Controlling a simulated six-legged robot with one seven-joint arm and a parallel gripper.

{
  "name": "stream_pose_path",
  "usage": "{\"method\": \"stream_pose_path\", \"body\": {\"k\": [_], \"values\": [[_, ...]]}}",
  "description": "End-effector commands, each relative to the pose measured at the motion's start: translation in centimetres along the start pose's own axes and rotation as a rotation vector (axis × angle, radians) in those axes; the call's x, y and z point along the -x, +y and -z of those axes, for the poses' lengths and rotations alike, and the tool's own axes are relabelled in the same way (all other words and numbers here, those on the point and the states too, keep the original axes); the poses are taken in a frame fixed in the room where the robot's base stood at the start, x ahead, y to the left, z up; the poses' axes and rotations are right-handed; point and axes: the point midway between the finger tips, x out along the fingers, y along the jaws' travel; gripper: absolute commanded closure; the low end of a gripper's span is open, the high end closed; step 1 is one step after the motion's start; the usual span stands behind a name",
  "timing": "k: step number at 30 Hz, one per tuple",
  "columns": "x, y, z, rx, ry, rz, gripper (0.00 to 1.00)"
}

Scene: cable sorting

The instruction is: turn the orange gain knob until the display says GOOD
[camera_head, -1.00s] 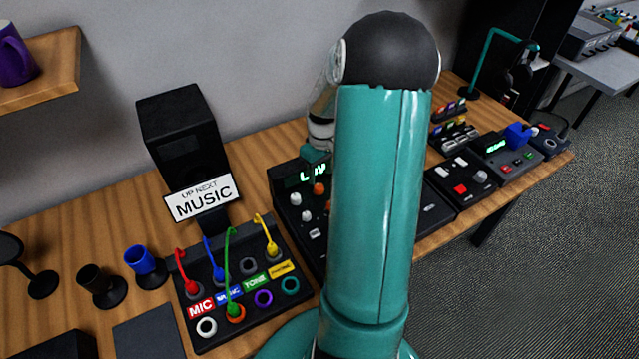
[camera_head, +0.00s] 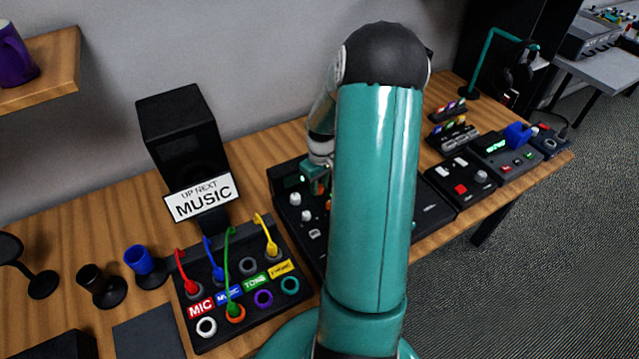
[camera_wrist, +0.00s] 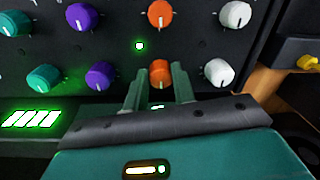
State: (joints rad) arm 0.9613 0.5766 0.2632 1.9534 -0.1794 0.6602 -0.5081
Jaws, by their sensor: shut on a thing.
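In the wrist view, an orange knob (camera_wrist: 161,72) with a pale pointer mark sits between the two teal fingers of my gripper (camera_wrist: 159,86), which is shut on it. A second orange knob (camera_wrist: 162,14) is apart from the fingers. In the head view my gripper (camera_head: 321,188) is down at the mixer (camera_head: 286,184), and my arm hides most of the mixer and its display. Only a bit of green light shows there. In the wrist view, part of the green-lit display (camera_wrist: 32,120) shows as bars at the left; its word cannot be read.
White (camera_wrist: 219,72), purple (camera_wrist: 99,75) and teal (camera_wrist: 43,78) knobs stand close around the held one. A patch box (camera_head: 205,342) with coloured cables is left of the mixer. A black speaker with a MUSIC sign (camera_head: 202,197) stands behind. More devices (camera_head: 455,184) stand right.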

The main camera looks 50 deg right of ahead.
Motion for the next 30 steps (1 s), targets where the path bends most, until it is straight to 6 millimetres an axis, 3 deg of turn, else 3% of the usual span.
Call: {"method": "stream_pose_path", "body": {"k": [12, 22, 23, 26, 30], "values": [[0.00, -0.20, -0.02, -0.381, 0.014, 0.000, 0.97], [0.01, -0.14, -0.04, -0.418, 0.017, 0.001, 0.97], [0.01, -0.14, -0.04, -0.417, 0.017, 0.001, 0.72], [0.01, -0.14, -0.04, -0.417, 0.017, 0.001, 0.52], [0.01, -0.13, -0.04, -0.416, 0.017, 0.000, 0.52]]}}
